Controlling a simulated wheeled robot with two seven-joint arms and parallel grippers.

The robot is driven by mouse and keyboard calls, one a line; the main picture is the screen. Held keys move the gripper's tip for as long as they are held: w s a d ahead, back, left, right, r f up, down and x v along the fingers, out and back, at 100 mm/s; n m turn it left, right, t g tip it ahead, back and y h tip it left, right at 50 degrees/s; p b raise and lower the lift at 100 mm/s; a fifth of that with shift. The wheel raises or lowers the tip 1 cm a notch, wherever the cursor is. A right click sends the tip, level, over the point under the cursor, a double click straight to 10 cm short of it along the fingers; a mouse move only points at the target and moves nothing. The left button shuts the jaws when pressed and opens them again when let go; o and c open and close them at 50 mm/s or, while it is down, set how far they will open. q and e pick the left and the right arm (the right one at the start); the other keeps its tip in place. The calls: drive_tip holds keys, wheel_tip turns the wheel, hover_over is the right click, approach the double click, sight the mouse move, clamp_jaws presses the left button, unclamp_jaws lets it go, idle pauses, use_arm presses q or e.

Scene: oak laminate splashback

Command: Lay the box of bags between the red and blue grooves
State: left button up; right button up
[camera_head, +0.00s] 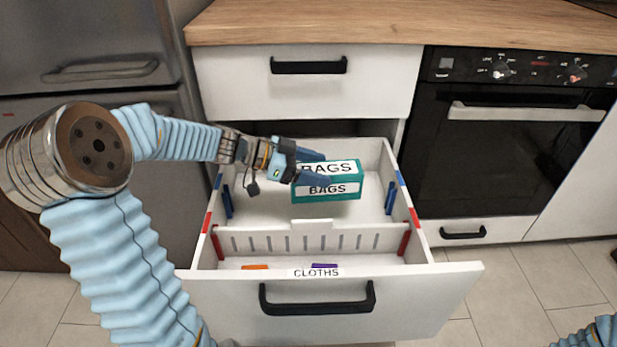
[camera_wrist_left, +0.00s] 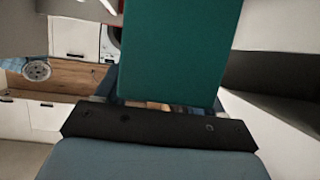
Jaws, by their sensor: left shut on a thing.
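A teal box of bags (camera_head: 328,181), with white labels reading BAGS, is in the open drawer's area, over the rear compartment. I cannot tell whether the box touches the drawer floor. Red grooves (camera_head: 404,243) stand on the side walls at the slotted divider (camera_head: 300,240). Blue grooves (camera_head: 390,197) stand on the side walls farther back. A sliver of my right arm shows at the bottom right; its gripper is out of view.
The front compartment, labelled CLOTHS (camera_head: 315,273), holds an orange and a purple thing, mostly hidden. The drawer's side walls and the closed drawer (camera_head: 308,90) and worktop (camera_head: 400,22) above bound the space. A black oven (camera_head: 500,150) stands to the right.

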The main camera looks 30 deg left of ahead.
sight(301, 201)
use_arm(q)
drive_tip(key=s, duration=0.1)
drive_tip(key=s+a, duration=0.1)
drive_tip(key=s+m, duration=0.1)
drive_tip(key=shift+s+a+r+g+h, duration=0.15)
drive_tip(key=shift+s+a+g+h, duration=0.15)
wheel_tip(301, 201, down, 7)
drive_tip(key=b, duration=0.2)
drive_tip(key=shift+b, duration=0.3)
wheel_tip(301, 201, down, 3)
drive_tip(key=b, duration=0.3)
drive_tip(key=shift+b, duration=0.4)
drive_tip(key=shift+f+b, duration=0.35)
drive_tip(key=shift+b, duration=0.25)
drive_tip(key=shift+f+b, duration=0.35)
drive_tip(key=shift+b, duration=0.1)
